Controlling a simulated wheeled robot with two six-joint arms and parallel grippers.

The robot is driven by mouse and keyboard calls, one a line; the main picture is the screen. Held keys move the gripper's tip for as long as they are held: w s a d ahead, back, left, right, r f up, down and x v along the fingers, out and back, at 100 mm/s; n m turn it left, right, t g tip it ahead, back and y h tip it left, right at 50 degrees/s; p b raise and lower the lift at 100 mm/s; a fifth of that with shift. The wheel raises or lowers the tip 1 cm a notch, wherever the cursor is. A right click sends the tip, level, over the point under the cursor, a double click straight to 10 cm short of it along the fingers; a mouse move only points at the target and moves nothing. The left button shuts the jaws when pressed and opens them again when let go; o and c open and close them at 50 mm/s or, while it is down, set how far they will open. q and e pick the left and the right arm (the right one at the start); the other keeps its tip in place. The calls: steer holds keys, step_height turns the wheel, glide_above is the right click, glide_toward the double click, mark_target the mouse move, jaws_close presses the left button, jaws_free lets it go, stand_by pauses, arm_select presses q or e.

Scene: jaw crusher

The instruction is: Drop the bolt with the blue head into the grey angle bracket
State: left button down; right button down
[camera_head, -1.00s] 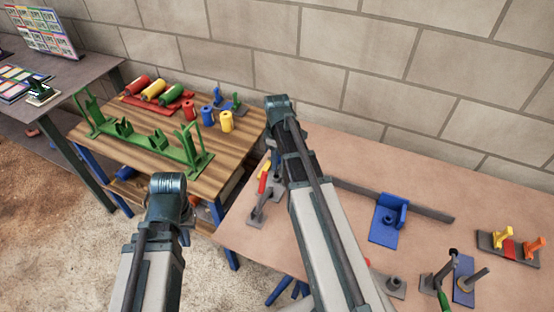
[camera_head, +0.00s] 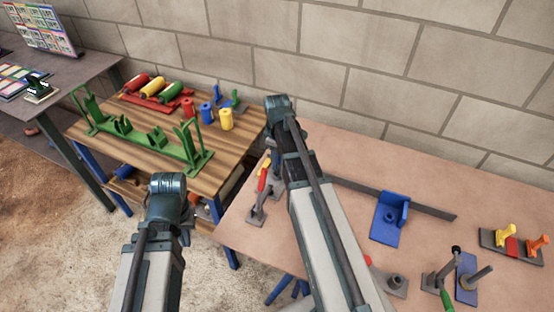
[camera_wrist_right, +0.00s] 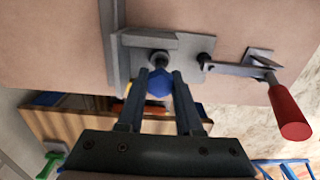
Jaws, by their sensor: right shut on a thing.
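In the right wrist view, my right gripper (camera_wrist_right: 159,80) is shut on the bolt's blue head (camera_wrist_right: 159,84), held between the fingertips. The grey angle bracket (camera_wrist_right: 132,60) is just beyond the fingertips, with a round grey boss (camera_wrist_right: 159,57) directly in line with the blue head. The bolt's shank is hidden or merges with the boss, so I cannot tell whether it is inside. In the head view, my right arm covers the right gripper and bolt; part of the grey bracket (camera_head: 275,186) shows left of the arm. My left gripper is hidden behind its own arm.
A red-handled clamp (camera_wrist_right: 288,112) stands beside the grey bracket. A blue angle bracket (camera_head: 386,228) and a grey bar (camera_head: 430,209) lie right of my arm. A wooden table (camera_head: 165,125) with a green rack (camera_head: 150,146) stands left.

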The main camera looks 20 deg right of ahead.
mark_target(277, 173)
steer(key=shift+f+b, duration=2.15)
steer(key=shift+f, duration=0.1)
steer(key=c, duration=0.5)
jaws_free()
steer(key=shift+r, duration=0.1)
step_height(277, 173, up, 14)
steer(key=p, duration=1.4)
